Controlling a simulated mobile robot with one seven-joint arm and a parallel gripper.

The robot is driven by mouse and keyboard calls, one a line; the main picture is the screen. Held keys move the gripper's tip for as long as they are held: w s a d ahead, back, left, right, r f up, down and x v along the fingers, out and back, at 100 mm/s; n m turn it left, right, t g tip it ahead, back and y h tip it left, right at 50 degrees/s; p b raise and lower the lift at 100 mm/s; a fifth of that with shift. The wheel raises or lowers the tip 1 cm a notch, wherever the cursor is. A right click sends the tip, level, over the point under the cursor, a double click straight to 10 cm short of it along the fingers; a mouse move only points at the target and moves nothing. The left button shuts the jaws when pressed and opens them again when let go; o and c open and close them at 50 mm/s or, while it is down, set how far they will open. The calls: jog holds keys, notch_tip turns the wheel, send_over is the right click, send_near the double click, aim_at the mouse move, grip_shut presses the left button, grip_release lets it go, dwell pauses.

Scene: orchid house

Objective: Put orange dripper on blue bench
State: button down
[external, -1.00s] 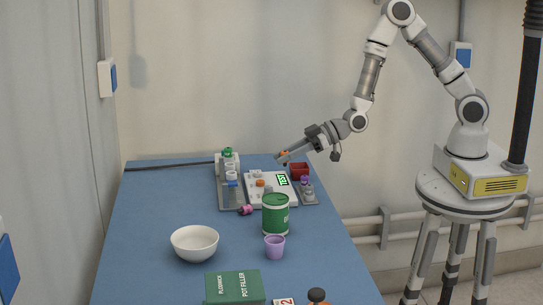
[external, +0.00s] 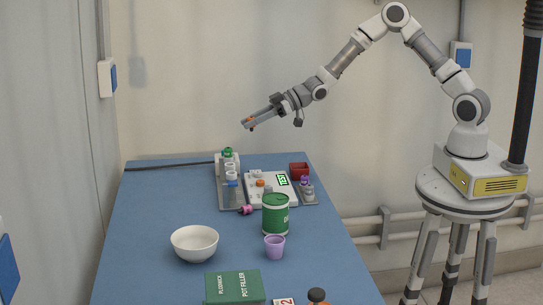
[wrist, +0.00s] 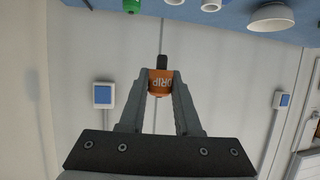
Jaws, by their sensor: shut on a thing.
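My gripper (external: 247,124) is shut on the orange dripper (wrist: 160,84). In the wrist view the dripper sits between the two fingertips, with orange sides, a dark tip and lettering that reads "DRIP". In the external view only small bits of orange show at the fingers. The gripper is in the air, well above the far end of the blue bench (external: 150,225), pointing left. The bench also shows along the top edge of the wrist view (wrist: 225,14).
The bench's left side is clear.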

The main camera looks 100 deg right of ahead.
jog(key=shift+a, duration=0.1)
jog(key=w+a+f, duration=0.2)
jog(key=a, duration=0.1)
jog(key=w+a+f, duration=0.2)
jog(key=a, duration=0.1)
jog(key=w+a+f+b, duration=0.1)
jog(key=w+a+f, duration=0.2)
jog(key=shift+w+f, duration=0.1)
jog(key=shift+f, duration=1.7)
jog(key=shift+f, duration=0.1)
jog(key=shift+f+b, duration=0.15)
jog(key=shift+b, duration=0.2)
jog(key=c, duration=0.6)
grip_release()
jog(key=shift+p, duration=0.4)
